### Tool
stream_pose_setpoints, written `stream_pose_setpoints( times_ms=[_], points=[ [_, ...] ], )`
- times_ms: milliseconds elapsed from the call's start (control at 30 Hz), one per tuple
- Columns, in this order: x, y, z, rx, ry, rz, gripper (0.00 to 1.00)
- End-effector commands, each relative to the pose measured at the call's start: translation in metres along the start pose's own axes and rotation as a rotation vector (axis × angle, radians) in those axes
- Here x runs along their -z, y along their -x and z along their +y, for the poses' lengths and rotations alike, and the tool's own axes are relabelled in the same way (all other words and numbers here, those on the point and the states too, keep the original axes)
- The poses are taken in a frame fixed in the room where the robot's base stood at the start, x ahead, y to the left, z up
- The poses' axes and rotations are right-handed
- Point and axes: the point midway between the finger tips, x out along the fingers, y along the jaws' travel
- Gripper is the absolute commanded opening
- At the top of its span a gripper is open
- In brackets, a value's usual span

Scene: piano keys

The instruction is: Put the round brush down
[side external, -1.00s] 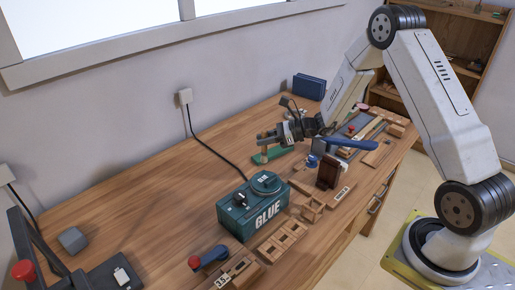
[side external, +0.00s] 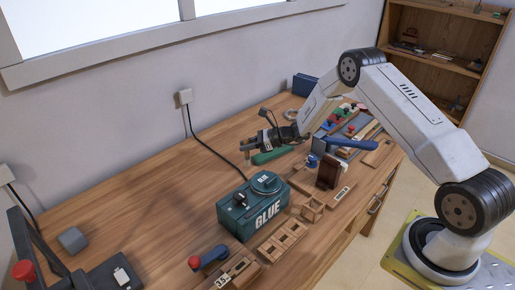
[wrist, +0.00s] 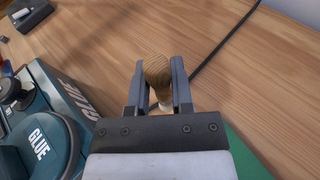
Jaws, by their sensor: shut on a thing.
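The round brush (wrist: 158,72) shows in the wrist view as a rounded wooden handle end with a paler part below it. My gripper (side external: 246,145) is shut on it, with one finger on each side of the handle. In the side external view my gripper is over the table behind the glue box, and the brush is small and hard to make out there. The wrist view looks down along the handle, so the brush's lower end is hidden. I cannot tell whether it touches the table.
The green glue box (side external: 252,206) stands in front of my gripper. A green block (side external: 271,156) lies just right of the gripper. A black cable (side external: 212,143) runs along the table behind.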

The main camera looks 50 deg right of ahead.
Motion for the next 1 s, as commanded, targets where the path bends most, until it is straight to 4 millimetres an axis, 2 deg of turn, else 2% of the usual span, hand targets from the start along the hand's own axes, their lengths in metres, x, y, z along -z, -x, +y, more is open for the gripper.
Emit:
stream_pose_setpoints(
  times_ms=[367,667,1000],
  points=[
    [0.006,-0.006,-0.004,-0.001,0.001,0.000,0.00],
    [0.032,-0.014,-0.004,-0.001,-0.001,0.000,0.00],
    [0.034,-0.015,-0.004,0.000,0.001,0.000,0.00]
  ],
)
